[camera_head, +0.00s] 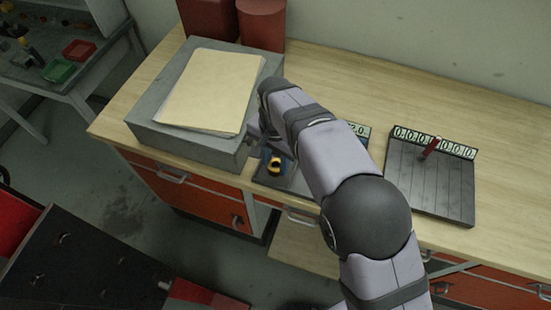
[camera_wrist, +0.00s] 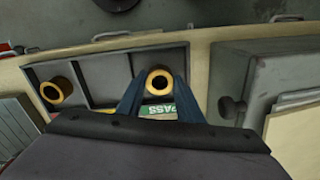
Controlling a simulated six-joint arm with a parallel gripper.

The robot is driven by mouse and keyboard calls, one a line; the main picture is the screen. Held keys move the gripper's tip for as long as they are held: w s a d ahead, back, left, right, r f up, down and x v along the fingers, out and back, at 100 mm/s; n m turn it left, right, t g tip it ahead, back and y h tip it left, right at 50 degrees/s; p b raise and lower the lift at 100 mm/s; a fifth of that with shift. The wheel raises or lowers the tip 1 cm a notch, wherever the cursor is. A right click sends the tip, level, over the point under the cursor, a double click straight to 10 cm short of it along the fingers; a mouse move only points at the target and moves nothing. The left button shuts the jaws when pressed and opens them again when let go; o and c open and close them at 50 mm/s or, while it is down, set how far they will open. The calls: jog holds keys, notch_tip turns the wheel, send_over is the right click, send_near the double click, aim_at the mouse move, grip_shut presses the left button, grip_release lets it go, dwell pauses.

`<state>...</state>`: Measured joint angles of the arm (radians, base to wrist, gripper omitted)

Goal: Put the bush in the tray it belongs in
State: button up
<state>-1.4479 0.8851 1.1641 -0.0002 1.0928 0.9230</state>
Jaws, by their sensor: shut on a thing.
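My gripper (camera_wrist: 157,88) is shut on a brass-coloured bush (camera_wrist: 159,80), which sits between its blue fingertips with its dark bore showing. In the head view the bush (camera_head: 275,165) shows at my gripper (camera_head: 270,167), beside the grey box. A dark tray with compartments (camera_wrist: 105,82) lies beneath the bush in the wrist view; I cannot tell whether they touch. A green label reading PASS (camera_wrist: 157,110) shows just behind the held bush, partly hidden by the fingers. A second bush (camera_wrist: 56,92) stands in the tray's left compartment. My arm hides most of the tray in the head view.
A grey box (camera_head: 190,140) with a folder (camera_head: 210,90) on it stands close left of my gripper. A dark slatted board (camera_head: 430,185) with a numbered strip and a red piece (camera_head: 431,148) lies to the right. The back right of the bench is clear.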

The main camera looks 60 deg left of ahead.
jog(key=shift+f, duration=0.2)
jog(key=o, duration=1)
jog(key=shift+c, duration=0.2)
jog(key=shift+r, duration=0.15)
